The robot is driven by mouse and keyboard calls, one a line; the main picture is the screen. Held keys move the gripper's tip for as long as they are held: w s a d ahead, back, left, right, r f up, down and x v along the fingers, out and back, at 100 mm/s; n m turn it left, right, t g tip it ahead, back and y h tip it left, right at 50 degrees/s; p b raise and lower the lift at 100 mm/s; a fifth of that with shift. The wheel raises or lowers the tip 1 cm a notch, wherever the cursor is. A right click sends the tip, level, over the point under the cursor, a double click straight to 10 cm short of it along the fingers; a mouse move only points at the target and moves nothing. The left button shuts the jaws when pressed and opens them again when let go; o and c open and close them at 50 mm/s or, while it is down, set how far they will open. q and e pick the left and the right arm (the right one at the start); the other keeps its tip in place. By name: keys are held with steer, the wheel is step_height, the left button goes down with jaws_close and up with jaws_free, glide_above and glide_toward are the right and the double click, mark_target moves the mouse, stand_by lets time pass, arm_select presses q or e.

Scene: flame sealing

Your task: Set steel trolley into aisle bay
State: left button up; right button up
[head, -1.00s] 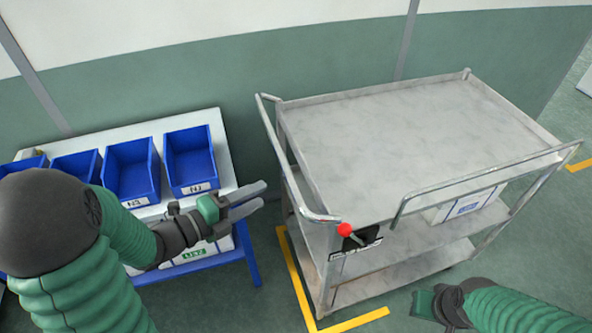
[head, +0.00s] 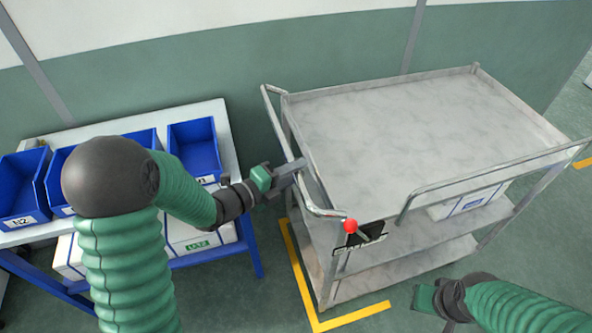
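The steel trolley (head: 420,130) stands right of centre, with a flat top, lower shelves and a tubular handle (head: 276,120) along its left side. A red-knobbed lever (head: 350,226) sits at its near left corner. Yellow floor tape (head: 300,278) forms a corner around the trolley's near left leg; another yellow piece shows at the far right. My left gripper (head: 290,170) is at the left handle, its fingers overlapping the bar; whether they are shut on it cannot be told. My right gripper (head: 425,300) is low in front of the trolley, away from it, its fingers hardly visible.
A white-topped table with blue legs (head: 222,130) stands left of the trolley, holding blue bins (head: 195,148), with white boxes below. A green and white wall (head: 240,80) runs behind. A white box (head: 465,203) lies on a trolley shelf.

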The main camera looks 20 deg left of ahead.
arm_select(q)
steer(key=shift+a, duration=0.3)
steer(key=c, duration=0.5)
steer(key=shift+d, duration=0.15)
jaws_close()
steer(key=shift+s+d+f, duration=0.1)
steer(key=shift+s+f, duration=0.05)
steer(key=shift+f, duration=0.05)
